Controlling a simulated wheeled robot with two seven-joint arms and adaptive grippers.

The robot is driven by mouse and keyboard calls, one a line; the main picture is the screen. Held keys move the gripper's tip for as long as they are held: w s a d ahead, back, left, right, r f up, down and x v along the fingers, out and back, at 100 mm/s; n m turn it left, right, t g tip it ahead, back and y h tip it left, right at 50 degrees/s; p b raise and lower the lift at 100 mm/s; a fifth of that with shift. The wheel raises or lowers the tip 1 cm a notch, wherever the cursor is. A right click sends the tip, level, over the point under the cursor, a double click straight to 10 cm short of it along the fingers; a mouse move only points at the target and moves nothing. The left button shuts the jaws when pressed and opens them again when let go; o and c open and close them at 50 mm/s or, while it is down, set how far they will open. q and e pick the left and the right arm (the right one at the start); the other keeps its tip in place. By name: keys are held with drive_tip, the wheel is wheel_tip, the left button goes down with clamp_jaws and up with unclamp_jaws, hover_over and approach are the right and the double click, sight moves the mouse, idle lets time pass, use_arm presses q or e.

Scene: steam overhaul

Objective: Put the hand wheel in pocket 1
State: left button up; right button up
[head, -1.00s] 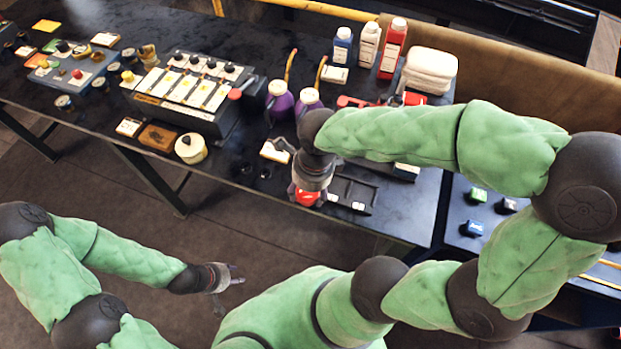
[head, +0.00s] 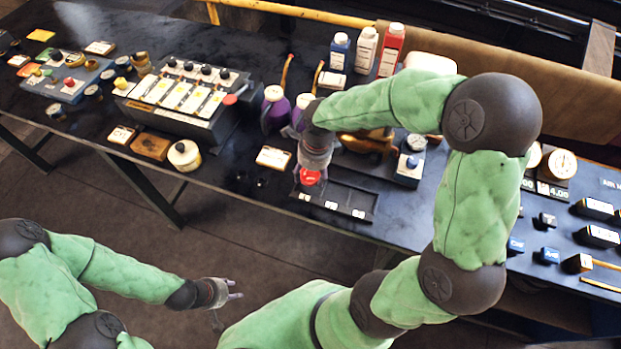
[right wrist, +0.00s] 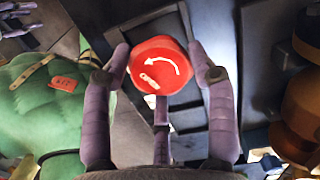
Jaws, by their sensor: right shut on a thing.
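The red hand wheel (head: 310,178) with a white curved arrow is held by my right gripper (head: 309,172). In the right wrist view the wheel (right wrist: 158,65) sits between the purple fingers of the right gripper (right wrist: 161,72). The wheel is over the left end of a black pocketed tray (head: 345,194) with white tags along its front edge. I cannot tell whether it touches the tray, and the leftmost pocket is mostly covered. My left gripper (head: 232,290) is open and empty, low at the left, away from the table.
A white-labelled card (head: 273,157) lies left of the tray. Purple bottles (head: 275,108) stand behind it. A grey block with a blue knob (head: 409,165) stands right of the tray. A panel of gauges and switches (head: 570,215) is further right.

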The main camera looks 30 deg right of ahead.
sight(315, 176)
drive_tip(key=shift+f, duration=1.2)
drive_tip(key=shift+f+b, duration=0.15)
drive_tip(key=shift+b, duration=0.2)
drive_tip(key=o, duration=1.4)
drive_tip(key=shift+s, duration=0.1)
drive_tip(key=shift+o, duration=0.2)
wheel_tip(315, 176, up, 12)
drive_tip(key=p, duration=0.3)
drive_tip(key=shift+s+d+p, duration=0.3)
drive_tip(key=shift+s+d, duration=0.1)
drive_tip(key=shift+d, duration=0.05)
